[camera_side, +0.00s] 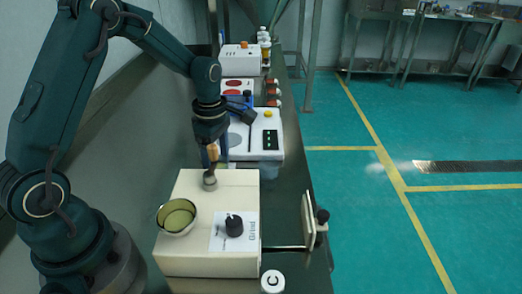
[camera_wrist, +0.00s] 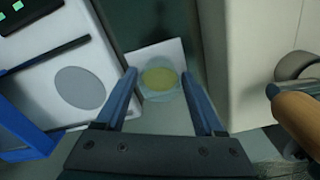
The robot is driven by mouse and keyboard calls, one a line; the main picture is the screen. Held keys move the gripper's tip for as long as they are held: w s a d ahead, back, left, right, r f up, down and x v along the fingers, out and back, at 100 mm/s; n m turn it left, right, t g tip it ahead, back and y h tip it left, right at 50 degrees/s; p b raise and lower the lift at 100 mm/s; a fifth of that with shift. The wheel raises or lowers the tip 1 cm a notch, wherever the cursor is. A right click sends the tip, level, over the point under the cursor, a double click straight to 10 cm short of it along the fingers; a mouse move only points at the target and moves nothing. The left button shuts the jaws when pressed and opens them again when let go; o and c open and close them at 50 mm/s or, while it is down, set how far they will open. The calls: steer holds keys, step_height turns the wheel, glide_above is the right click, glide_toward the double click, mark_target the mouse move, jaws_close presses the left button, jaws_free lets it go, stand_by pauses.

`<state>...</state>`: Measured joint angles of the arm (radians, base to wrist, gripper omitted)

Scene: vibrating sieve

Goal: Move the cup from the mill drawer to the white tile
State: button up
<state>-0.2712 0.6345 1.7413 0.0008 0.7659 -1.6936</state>
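A clear cup (camera_wrist: 160,82) with yellow contents stands upright on the white tile (camera_wrist: 172,50) in the wrist view. My gripper (camera_wrist: 159,72) is open, with one blue finger on either side of the cup in the picture. Gaps show between fingers and cup; how far the tips are above it is hard to tell. In the side view my gripper (camera_side: 212,154) points down behind the cream mill (camera_side: 190,258), which mostly hides the tile and cup. The mill drawer (camera_side: 309,222) is pulled out to the right, and no cup shows at it.
A brush (camera_side: 211,179) with a wooden handle stands on the mill, close to my gripper; its handle (camera_wrist: 302,112) shows at right in the wrist view. A white device (camera_side: 264,140) stands beyond.

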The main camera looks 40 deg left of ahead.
step_height(320, 180, up, 12)
steer(key=s+d+r+m+t, duration=0.1)
steer(key=s+d+m+t, duration=0.1)
steer(key=s+d+m, duration=0.2)
steer(key=s+d+r+m+t, duration=0.2)
steer(key=s+m, duration=0.8)
steer(key=m, duration=0.8)
steer(key=shift+s+d+t, duration=0.3)
steer(key=shift+d+t, duration=0.5)
steer(key=shift+d, duration=0.4)
